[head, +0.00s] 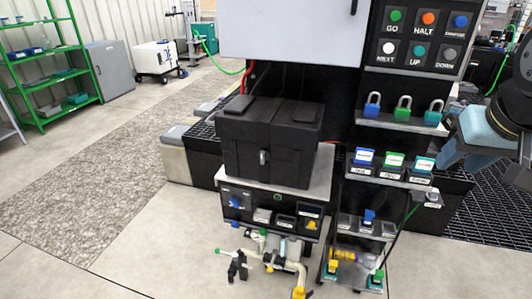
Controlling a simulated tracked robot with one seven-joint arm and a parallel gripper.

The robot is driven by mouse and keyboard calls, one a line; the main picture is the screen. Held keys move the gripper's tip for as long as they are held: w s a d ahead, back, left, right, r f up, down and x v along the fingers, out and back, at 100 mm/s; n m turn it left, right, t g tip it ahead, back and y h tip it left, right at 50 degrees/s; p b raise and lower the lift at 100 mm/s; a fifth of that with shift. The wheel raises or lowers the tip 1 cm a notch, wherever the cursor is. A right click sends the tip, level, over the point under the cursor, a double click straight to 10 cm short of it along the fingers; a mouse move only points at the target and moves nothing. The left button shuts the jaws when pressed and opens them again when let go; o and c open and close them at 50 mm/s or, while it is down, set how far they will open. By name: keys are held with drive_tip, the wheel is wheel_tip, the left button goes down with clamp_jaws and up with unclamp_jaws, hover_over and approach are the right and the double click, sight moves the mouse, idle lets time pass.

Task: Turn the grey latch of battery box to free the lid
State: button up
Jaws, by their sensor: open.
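The battery box (290,165) is a black case with a dark lid (270,112), standing on a grey-topped stand near the middle of the head view. The lid lies flat on the box and looks closed. The small grey latch (263,157) sits on the middle of the box's front face and appears upright. Part of my arm shows at the right edge, well to the right of the box and apart from it. My gripper's fingers do not show. Nothing touches the latch.
Right of the box stands a black panel with push buttons (428,20), padlocks (403,108) and labelled tags (393,162). Below the box are a control panel (270,215) and pipes with valves (290,262). A green shelf (50,75) stands far left. The floor at left is clear.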

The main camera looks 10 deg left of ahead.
drive_tip(key=w+a+f+y, duration=0.4)
drive_tip(key=w+a, duration=0.9)
drive_tip(key=t+h, duration=0.5)
drive_tip(key=t, duration=0.7)
approach(261, 155)
drive_tip(key=shift+m, duration=0.4)
drive_tip(key=w, duration=0.8)
drive_tip(key=shift+w+d+f, duration=0.1)
drive_tip(key=shift+w+d, duration=0.15)
drive_tip(key=shift+d, duration=0.05)
drive_tip(key=shift+c, duration=0.2)
clamp_jaws()
